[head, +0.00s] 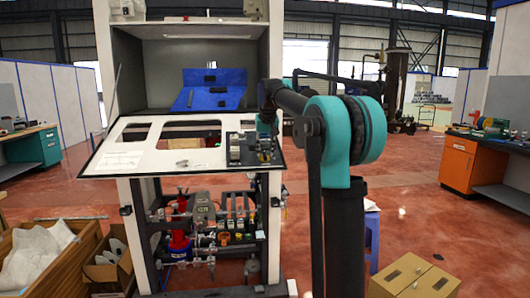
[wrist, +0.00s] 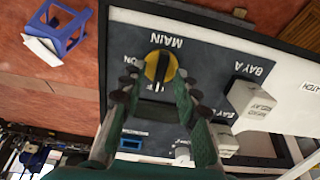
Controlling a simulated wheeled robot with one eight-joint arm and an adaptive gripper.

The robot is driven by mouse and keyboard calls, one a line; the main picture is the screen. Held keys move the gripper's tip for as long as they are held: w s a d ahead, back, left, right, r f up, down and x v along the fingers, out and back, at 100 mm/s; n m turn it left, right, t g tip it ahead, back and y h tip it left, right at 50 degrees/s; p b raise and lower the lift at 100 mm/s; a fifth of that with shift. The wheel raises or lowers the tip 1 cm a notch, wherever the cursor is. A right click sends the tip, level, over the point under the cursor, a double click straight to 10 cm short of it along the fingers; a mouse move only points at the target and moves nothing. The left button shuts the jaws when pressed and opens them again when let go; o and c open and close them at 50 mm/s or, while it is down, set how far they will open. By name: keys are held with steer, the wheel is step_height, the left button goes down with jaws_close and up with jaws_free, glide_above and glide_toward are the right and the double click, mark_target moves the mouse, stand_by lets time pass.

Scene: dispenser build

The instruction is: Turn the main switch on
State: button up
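The main switch (wrist: 158,64) is a black knob on a yellow round plate, below the upside-down word MAIN in the wrist view. "ON" shows partly at its left. Another label below the knob is mostly hidden. My gripper (wrist: 160,82) is open, its green fingers with dark tips spread left and right of the knob. I cannot tell whether the tips touch it. The dark control panel (wrist: 218,57) bears the switch. In the head view the panel (head: 240,149) sits at the right of the white sloping board, with my arm reaching over it.
Grey blocks labelled as relays, one a relay block (wrist: 252,100), stand up from the panel near the right finger. The white board (head: 120,160) has cut-outs. A blue stool (wrist: 60,28) is on the red floor. Pipes and valves (head: 200,220) fill the cabinet below.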

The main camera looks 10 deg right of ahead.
steer(key=shift+f, duration=0.2)
jaws_close()
